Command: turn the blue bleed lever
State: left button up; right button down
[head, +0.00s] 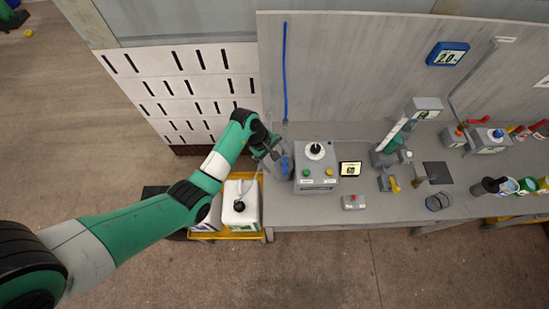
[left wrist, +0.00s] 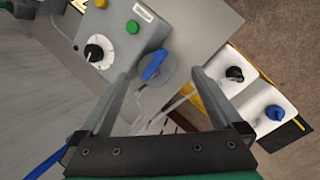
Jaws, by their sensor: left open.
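The blue bleed lever (left wrist: 155,64) sits on a round grey fitting (left wrist: 165,78) in the left wrist view, beside the control box. In the head view the lever (head: 284,165) shows as a small blue piece at the left end of the bench. My left gripper (left wrist: 165,72) is open, with one finger on each side of the lever and fitting. Both fingers look apart from the lever, and nothing is held. In the head view my left gripper (head: 272,153) hangs just to the left of the lever. My right gripper is in neither view.
The grey control box (head: 316,176) with a dial and buttons stands close right of the lever. A small display (head: 350,169) and a red-button box (head: 354,202) lie farther right. White canisters (head: 240,206) stand below the bench's left edge. A blue tube (head: 285,70) runs up the back panel.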

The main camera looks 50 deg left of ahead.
aim_at(284, 169)
pick_arm(q)
jog(key=b+x, duration=0.7)
jog(key=x, duration=0.1)
jog(key=shift+w+d+f+b, duration=0.15)
jog(key=shift+w+f+b, duration=0.05)
jog(key=shift+f+b, duration=0.35)
grip_shut()
jog(key=c, duration=1.2)
grip_release()
jog(key=shift+r, duration=0.1)
jog(key=shift+c, duration=0.4)
